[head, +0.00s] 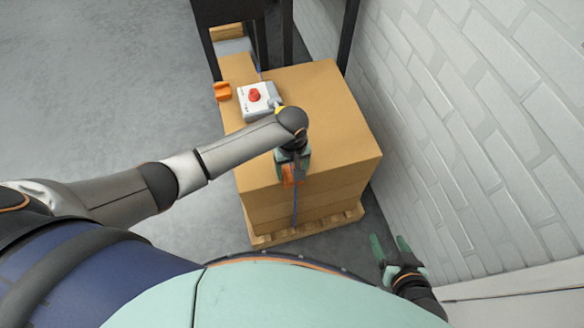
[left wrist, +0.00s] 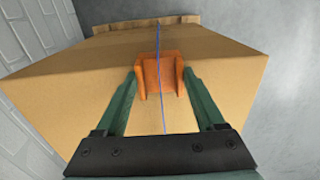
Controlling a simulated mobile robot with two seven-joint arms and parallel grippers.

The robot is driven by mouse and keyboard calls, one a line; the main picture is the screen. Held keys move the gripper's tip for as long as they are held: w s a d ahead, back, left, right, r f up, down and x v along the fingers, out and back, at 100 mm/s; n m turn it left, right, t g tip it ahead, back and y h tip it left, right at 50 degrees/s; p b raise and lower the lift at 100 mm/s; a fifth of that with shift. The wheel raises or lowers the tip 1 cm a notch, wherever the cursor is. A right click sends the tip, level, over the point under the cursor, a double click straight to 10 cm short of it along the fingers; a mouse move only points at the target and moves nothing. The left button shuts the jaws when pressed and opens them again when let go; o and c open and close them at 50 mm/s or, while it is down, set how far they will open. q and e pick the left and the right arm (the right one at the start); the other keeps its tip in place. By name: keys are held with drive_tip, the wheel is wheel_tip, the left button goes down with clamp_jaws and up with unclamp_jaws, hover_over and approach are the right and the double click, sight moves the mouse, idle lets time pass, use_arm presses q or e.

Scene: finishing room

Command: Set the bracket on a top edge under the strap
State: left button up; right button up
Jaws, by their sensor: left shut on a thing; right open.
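An orange bracket (left wrist: 173,75) is between the fingers of my left gripper (left wrist: 160,80), which is shut on it. It is at the near top edge of the carton stack (head: 335,120); I cannot tell whether it touches the cardboard. It also shows in the head view (head: 288,177), partly hidden by my left gripper (head: 292,163). A thin blue strap (head: 295,207) runs down the near face, in line with the bracket. It also shows in the left wrist view (left wrist: 163,115), on both sides of the bracket. My right gripper (head: 390,250) is open and empty, lower right.
Another orange bracket (head: 222,91) is at the stack's left edge. A grey box with a red button (head: 254,96) lies on top. The stack stands on a wooden pallet (head: 270,238). A white brick wall (head: 470,130) is close on the right; the floor at left is clear.

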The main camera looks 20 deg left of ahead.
use_arm(q)
drive_tip(key=o, duration=1.3)
drive_tip(key=shift+r, duration=0.1)
drive_tip(key=shift+r+p, duration=1.05)
drive_tip(key=shift+p, duration=0.4)
